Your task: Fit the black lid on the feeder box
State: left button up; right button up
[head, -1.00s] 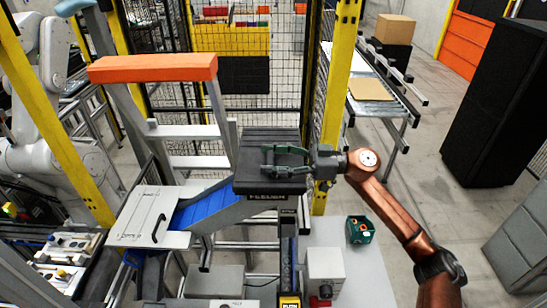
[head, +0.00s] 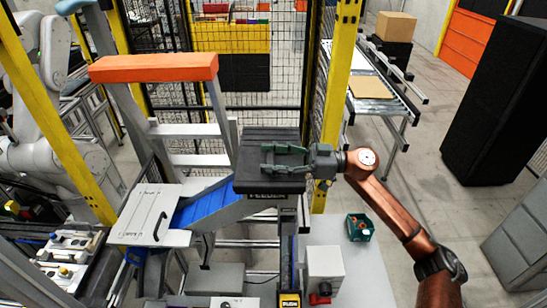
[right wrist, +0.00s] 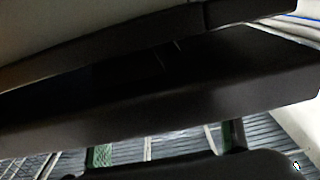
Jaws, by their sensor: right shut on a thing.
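The black lid (head: 258,146) lies about level over the top of the feeder box (head: 268,197). The box's front label shows only in part below the lid's near edge. I cannot tell whether the lid is seated or slightly above the rim. My right gripper (head: 270,160) reaches in from the right, its green fingers over the lid, shut on it. In the right wrist view a dark lid edge (right wrist: 160,115) fills much of the picture, with bits of green finger below. My left gripper is not in view.
A blue chute (head: 208,203) and a grey plate with a handle (head: 152,213) lie left of the box. A yellow post (head: 338,90) stands close behind my right wrist. A green bin (head: 360,227) and a light grey box (head: 325,266) sit on the bench at front right.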

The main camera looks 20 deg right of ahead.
jog(key=shift+f, duration=0.85)
dwell(0.6)
jog(key=o, duration=1.9)
jog(key=shift+f, duration=0.1)
jog(key=v, duration=1.2)
